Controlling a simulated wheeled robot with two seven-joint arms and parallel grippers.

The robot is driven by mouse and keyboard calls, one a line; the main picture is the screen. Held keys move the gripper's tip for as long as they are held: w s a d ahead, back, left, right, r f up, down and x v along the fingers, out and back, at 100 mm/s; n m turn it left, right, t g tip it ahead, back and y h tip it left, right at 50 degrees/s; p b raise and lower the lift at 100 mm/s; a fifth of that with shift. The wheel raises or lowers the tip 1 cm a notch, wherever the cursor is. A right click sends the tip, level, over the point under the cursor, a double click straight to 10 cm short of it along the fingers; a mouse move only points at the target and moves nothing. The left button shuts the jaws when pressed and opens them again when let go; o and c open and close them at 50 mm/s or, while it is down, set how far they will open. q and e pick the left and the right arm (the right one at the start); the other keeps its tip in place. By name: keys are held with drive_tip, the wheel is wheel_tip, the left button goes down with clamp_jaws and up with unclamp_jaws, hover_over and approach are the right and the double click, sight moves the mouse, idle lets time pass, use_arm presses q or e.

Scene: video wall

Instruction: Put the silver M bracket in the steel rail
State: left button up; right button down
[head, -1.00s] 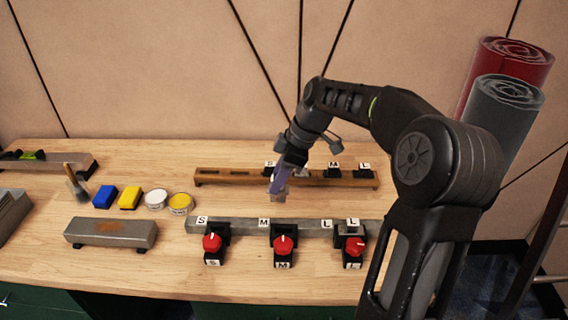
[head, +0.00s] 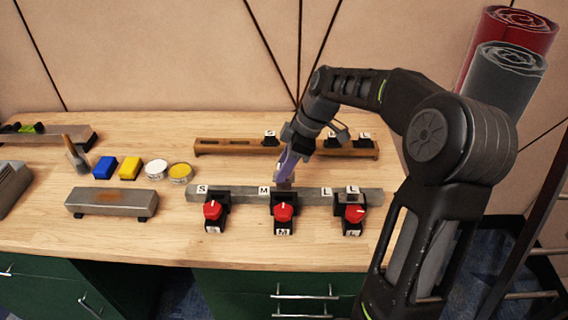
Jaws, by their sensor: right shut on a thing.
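The steel rail (head: 240,194) is a long grey bar lying across the middle of the table, with white S, M, L and L tags along its top. My right gripper (head: 285,174) is shut on a small greyish piece (head: 285,185), which appears to be the silver M bracket. The fingers largely hide it, and its letter cannot be read. The piece is at the rail's top edge, just right of the M tag; I cannot tell whether it is seated in a slot. My left gripper is not in view.
Red-knobbed black clamps (head: 283,212) stand along the rail's front. Behind is a wooden rail (head: 222,148) with black lettered brackets, partly behind my arm. To the left are a grey block (head: 110,203), blue and yellow blocks (head: 130,168), two tins (head: 180,172) and a brush (head: 76,156).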

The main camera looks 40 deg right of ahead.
sight(282, 189)
drive_tip(key=shift+f+b, duration=0.4)
drive_tip(key=shift+f, duration=0.6)
drive_tip(key=shift+f+b, duration=0.35)
drive_tip(key=shift+b, duration=0.2)
idle(0.4)
drive_tip(key=shift+f, duration=0.15)
drive_tip(key=shift+f+b, duration=0.5)
drive_tip(key=shift+b, duration=0.05)
drive_tip(key=shift+f+b, duration=0.3)
drive_tip(key=shift+f, duration=0.05)
idle(0.5)
drive_tip(key=shift+f+b, duration=0.5)
drive_tip(key=shift+f, duration=0.2)
idle(0.4)
drive_tip(key=shift+f+b, duration=0.5)
drive_tip(key=shift+b, duration=0.1)
